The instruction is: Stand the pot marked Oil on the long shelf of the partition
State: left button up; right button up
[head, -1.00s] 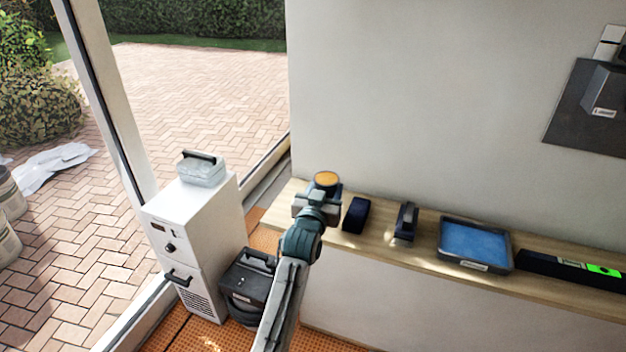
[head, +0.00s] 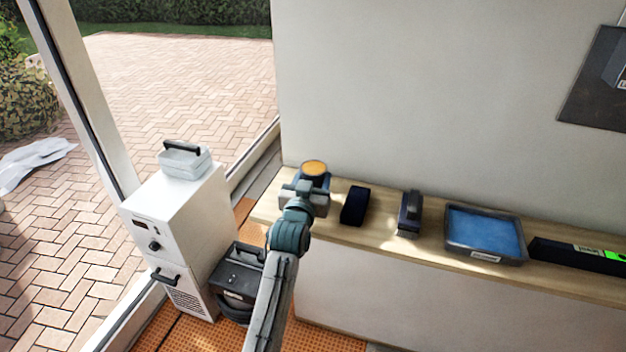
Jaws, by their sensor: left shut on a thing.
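A small dark pot with an orange-yellow top (head: 314,169) is at the left end of the long wooden shelf (head: 345,230) along the partition. No label on the pot can be read from here. My left gripper (head: 306,192) is shut on the pot from the near side and hides its lower part. I cannot tell whether the pot's base touches the shelf. My right gripper is not in view.
On the shelf to the right are a dark block (head: 355,206), a dark handled tool (head: 409,214), a blue tray (head: 484,236) and a long black level (head: 575,255). A white cabinet (head: 180,225) and a black case (head: 236,275) stand left of the shelf.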

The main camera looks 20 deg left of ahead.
pick_arm(q)
jog(key=shift+f, duration=0.15)
jog(key=o, duration=0.9)
jog(key=shift+c, duration=0.2)
jog(key=shift+o, duration=1.3)
jog(key=shift+f, duration=0.1)
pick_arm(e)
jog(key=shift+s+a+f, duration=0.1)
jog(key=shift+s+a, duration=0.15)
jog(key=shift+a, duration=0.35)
